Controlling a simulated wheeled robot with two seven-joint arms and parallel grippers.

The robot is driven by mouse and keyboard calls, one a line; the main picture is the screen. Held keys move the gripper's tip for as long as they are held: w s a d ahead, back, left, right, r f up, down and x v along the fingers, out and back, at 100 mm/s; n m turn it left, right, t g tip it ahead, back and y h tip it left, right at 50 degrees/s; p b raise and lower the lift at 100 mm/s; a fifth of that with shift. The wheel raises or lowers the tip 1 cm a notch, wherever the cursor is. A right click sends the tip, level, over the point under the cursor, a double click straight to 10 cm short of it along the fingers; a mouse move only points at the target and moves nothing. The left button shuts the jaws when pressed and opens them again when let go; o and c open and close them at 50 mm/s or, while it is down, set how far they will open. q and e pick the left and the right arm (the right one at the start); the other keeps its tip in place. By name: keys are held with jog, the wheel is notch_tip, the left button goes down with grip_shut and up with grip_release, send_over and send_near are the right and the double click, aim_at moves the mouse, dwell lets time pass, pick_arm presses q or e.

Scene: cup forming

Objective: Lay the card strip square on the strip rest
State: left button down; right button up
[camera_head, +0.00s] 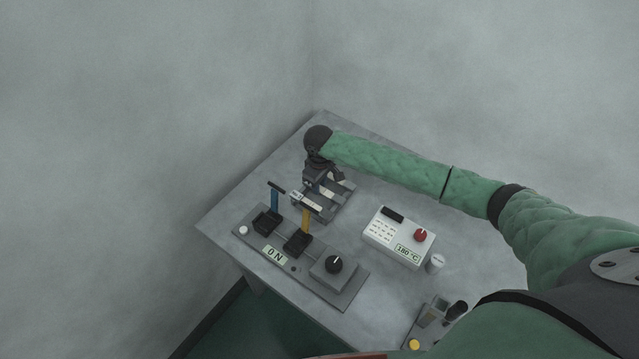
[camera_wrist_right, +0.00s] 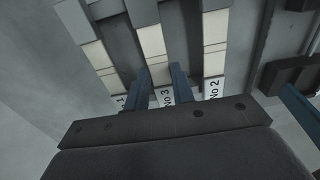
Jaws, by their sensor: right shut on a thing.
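My right gripper (camera_head: 311,184) reaches over a dark slotted rack (camera_head: 338,208) at the back of the table. In the right wrist view its two blue fingers (camera_wrist_right: 162,82) are shut on the middle card strip, marked No 3 (camera_wrist_right: 152,42). This strip is pale with grey bands. Strips marked No 1 (camera_wrist_right: 98,55) and No 2 (camera_wrist_right: 215,58) lie on either side of it, roughly parallel. Whether the held strip touches the surface below cannot be told. I cannot tell which part is the strip rest. My left gripper is not in view.
A white control box (camera_head: 385,240) reading 180 °C stands to the right. The table's left corner (camera_head: 225,218) is clear.

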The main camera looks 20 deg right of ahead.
jog(key=o, duration=1.5)
jog(key=shift+r, duration=0.1)
jog(key=shift+r+p, duration=1.3)
jog(key=shift+r, duration=0.05)
jog(key=shift+r+p, duration=0.65)
jog(key=shift+r, duration=1.9)
